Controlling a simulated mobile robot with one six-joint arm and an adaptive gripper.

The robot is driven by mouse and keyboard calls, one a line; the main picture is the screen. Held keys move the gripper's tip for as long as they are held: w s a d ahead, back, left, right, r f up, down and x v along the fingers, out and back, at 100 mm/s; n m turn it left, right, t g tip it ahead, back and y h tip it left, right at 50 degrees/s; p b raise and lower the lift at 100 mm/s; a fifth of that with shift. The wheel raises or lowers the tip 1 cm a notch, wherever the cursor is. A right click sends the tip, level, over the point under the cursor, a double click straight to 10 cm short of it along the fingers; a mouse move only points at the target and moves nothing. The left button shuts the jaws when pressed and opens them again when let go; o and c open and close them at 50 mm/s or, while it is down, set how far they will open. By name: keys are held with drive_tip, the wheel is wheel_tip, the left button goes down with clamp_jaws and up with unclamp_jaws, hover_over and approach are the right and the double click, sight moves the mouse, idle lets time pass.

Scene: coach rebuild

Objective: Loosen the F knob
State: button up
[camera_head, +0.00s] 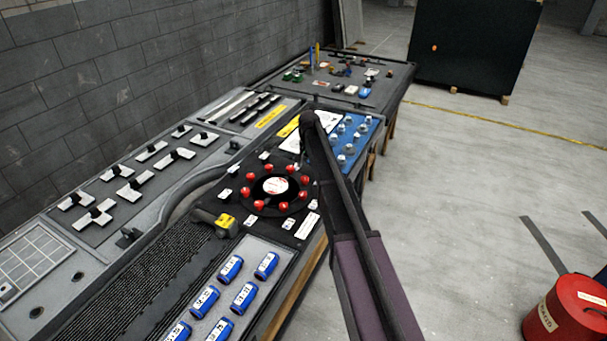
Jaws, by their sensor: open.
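A round black dial plate (256,189) with a ring of red knobs sits in the middle of the bench. Its white centre disc (275,185) bears small print. A blue panel (374,128) with several pale knobs lies just beyond. The knob letters are too small to read, so I cannot tell which knob is F. My arm reaches in from the lower right. My gripper (304,160) shows only as a small dark shape below the far arm joint, near the far right edge of the dial. It is open; its fingertips and any contact are unclear.
A yellow-and-grey handle (226,224) lies near the dial. Switches (129,191) line the wall side. A table (395,84) with small parts stands beyond.

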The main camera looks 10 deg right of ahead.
drive_tip(key=r+m+p, duration=0.1)
drive_tip(key=r, duration=0.1)
hover_over(304, 178)
drive_tip(key=shift+d+f, duration=0.1)
drive_tip(key=shift+f, duration=0.1)
drive_tip(key=shift+f, duration=0.1)
wheel_tip(304, 178, down, 14)
drive_tip(key=b, duration=1.3)
drive_tip(key=shift+r+b, duration=0.2)
drive_tip(key=shift+b, duration=0.1)
drive_tip(key=c, duration=1.2)
drive_tip(key=shift+o, duration=0.2)
